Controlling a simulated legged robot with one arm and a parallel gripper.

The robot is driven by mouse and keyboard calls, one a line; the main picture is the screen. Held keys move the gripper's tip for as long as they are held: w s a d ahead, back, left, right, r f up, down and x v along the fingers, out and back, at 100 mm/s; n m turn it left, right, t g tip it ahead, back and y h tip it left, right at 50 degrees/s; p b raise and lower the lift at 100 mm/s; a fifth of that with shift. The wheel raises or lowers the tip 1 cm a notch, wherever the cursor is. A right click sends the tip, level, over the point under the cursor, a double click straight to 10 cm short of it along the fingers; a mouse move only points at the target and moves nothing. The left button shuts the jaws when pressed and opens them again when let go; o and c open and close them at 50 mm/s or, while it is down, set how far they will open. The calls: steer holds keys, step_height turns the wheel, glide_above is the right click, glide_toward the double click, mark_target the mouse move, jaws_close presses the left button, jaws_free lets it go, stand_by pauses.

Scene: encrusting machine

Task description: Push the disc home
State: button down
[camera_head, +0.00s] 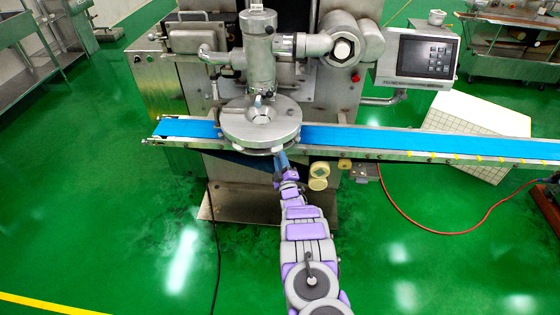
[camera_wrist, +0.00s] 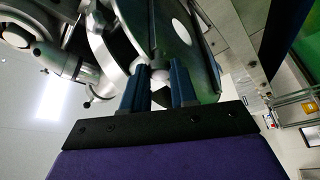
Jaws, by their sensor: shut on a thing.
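The steel disc (camera_head: 238,124) is a round, flat ring under the machine's vertical head, over the blue belt. My gripper (camera_head: 281,157) is at the disc's front edge, reaching up from below. In the wrist view, the two dark blue fingers of my gripper (camera_wrist: 160,84) stand either side of a small white knob (camera_wrist: 160,75) and are shut on it. The knob is at the rim of a large dark round part (camera_wrist: 203,60), which looks like the disc from beneath. I cannot tell how far the disc is seated.
The blue conveyor belt (camera_head: 420,142) runs left and right of the disc. A control panel (camera_head: 427,57) stands at right. Small cream rollers (camera_head: 319,176) hang beside my gripper. A red hose (camera_head: 440,229) and a black cable (camera_head: 218,250) lie on the open green floor.

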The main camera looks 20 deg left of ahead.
steer(key=shift+w+a+f, duration=0.15)
steer(key=shift+w+f, duration=0.05)
steer(key=shift+f, duration=0.05)
steer(key=c, duration=0.9)
jaws_free()
steer(key=shift+a, duration=0.1)
steer(key=shift+r, duration=0.1)
steer(key=p+v, duration=0.4)
steer(key=v, duration=1.3)
steer(key=shift+s+p, duration=0.1)
steer(key=shift+p, duration=0.2)
